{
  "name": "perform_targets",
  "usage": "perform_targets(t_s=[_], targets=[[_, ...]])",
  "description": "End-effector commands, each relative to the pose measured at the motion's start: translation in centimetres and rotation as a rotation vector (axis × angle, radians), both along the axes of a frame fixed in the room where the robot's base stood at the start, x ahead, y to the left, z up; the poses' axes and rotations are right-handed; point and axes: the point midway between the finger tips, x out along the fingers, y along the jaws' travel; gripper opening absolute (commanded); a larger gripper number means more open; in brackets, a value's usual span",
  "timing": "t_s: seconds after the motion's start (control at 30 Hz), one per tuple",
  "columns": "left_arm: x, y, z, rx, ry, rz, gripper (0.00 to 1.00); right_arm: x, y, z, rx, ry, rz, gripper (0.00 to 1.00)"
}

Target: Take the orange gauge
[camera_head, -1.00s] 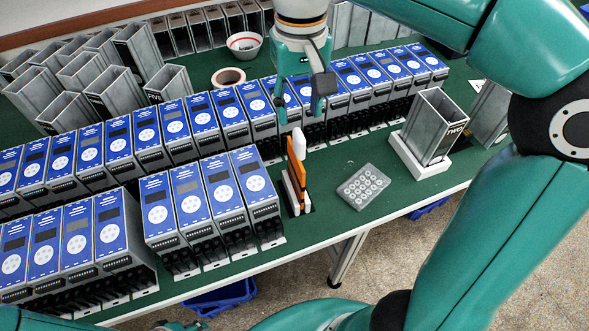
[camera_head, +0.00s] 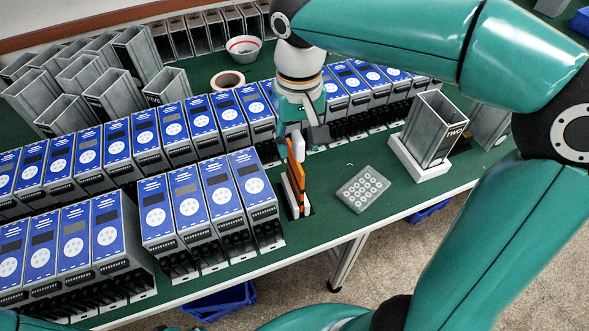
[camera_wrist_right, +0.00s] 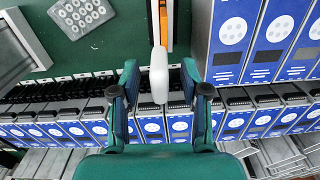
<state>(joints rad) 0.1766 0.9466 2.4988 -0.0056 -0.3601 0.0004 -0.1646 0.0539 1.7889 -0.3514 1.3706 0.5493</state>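The orange gauge (camera_head: 296,178) stands upright in a white holder (camera_head: 289,194) on the green table, with a white handle (camera_head: 298,144) at its top. My right gripper (camera_head: 299,139) is above it, pointing down at the handle. In the right wrist view the open fingers (camera_wrist_right: 160,100) lie either side of the white handle (camera_wrist_right: 159,72), with a gap on both sides. The orange body (camera_wrist_right: 161,22) shows beyond the handle. My left gripper cannot be made out.
Rows of blue-fronted soft starters (camera_head: 216,192) stand close left of the gauge and behind it. A grey keypad block (camera_head: 363,188) lies to its right. Farther right, a metal housing (camera_head: 433,127) stands in a white base. Some green table is bare around the keypad.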

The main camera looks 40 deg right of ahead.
Motion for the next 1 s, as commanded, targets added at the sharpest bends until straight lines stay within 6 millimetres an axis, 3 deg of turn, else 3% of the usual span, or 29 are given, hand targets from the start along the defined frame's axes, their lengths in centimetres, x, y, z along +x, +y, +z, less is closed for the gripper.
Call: perform_targets(t_s=[0.03, 0.23, 0.27, 0.77, 1.0], targets=[[0.0, 0.0, 0.0, 0.000, 0.000, 0.000, 0.41, 0.0, 0.0, 0.0, 0.000, 0.000, 0.000, 0.35], [0.0, 0.0, 0.0, 0.000, 0.000, 0.000, 0.41, 0.0, 0.0, 0.0, 0.000, 0.000, -0.001, 0.01], [0.0, 0.0, 0.0, 0.000, 0.000, 0.000, 0.41, 0.0, 0.0, 0.0, 0.000, 0.000, -0.001, 0.00], [0.0, 0.0, 0.0, 0.000, 0.000, 0.000, 0.41, 0.0, -0.1, 0.2, 0.000, -0.001, -0.002, 0.00], [0.0, 0.0, 0.3, 0.000, 0.000, 0.000, 0.41, 0.0, -0.1, 1.7, 0.000, -0.003, -0.002, 0.00]])
